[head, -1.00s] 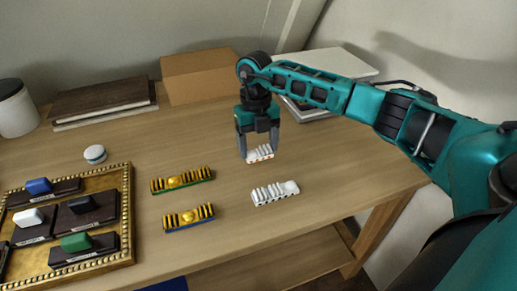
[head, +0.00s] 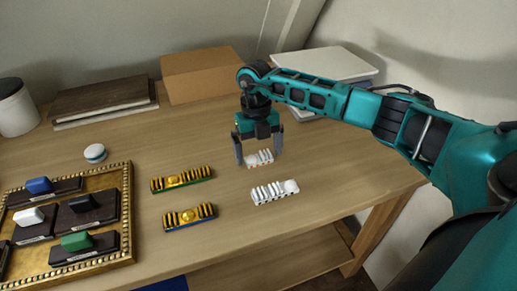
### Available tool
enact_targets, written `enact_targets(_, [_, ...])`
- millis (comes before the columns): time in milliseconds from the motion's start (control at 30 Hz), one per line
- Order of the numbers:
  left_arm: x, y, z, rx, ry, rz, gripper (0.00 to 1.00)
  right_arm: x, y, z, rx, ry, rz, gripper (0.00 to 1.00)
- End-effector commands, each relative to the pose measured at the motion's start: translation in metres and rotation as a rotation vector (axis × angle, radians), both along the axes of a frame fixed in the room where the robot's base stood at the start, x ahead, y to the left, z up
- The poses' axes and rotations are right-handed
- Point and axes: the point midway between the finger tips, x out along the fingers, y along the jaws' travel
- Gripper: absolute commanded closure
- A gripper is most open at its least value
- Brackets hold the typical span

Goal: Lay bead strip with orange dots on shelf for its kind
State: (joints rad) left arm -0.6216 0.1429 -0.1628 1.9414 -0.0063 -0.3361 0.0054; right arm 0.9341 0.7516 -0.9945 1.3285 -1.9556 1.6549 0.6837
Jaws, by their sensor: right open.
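A white ridged bead strip (head: 261,158) with small reddish-orange marks along its edge lies on the table between the fingers of my right gripper (head: 258,160). The gripper points down and is open, with one finger on each side of the strip. A second white strip (head: 275,192) with dark dots lies nearer the front. Two gold strips lie to the left, one with a green edge (head: 182,179) and one with a blue edge (head: 189,217). Small dark shelves, one with a white block (head: 29,217), stand in a gilt frame (head: 127,210). My left gripper is out of view.
Other shelves carry a blue block (head: 38,185), a black block (head: 82,204) and a green block (head: 77,241). A round white-and-teal object (head: 95,153) lies behind the frame. A cardboard box (head: 203,76), books (head: 100,97) and a white canister (head: 16,108) stand at the back.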

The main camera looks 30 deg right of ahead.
Motion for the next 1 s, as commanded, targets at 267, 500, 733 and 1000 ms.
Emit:
enact_targets(267, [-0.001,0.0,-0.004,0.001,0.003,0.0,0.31,0.004,-0.001,0.023,0.0,-0.005,-0.001,0.01])
enact_targets(500, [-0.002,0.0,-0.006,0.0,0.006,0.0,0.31,0.006,0.002,0.077,-0.001,-0.005,-0.001,0.01])
enact_targets(733, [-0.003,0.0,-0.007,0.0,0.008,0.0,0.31,0.01,0.001,0.116,0.0,-0.002,0.0,0.01])
enact_targets(1000, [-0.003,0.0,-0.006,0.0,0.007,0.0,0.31,0.011,0.001,0.129,0.0,0.001,0.0,0.01])
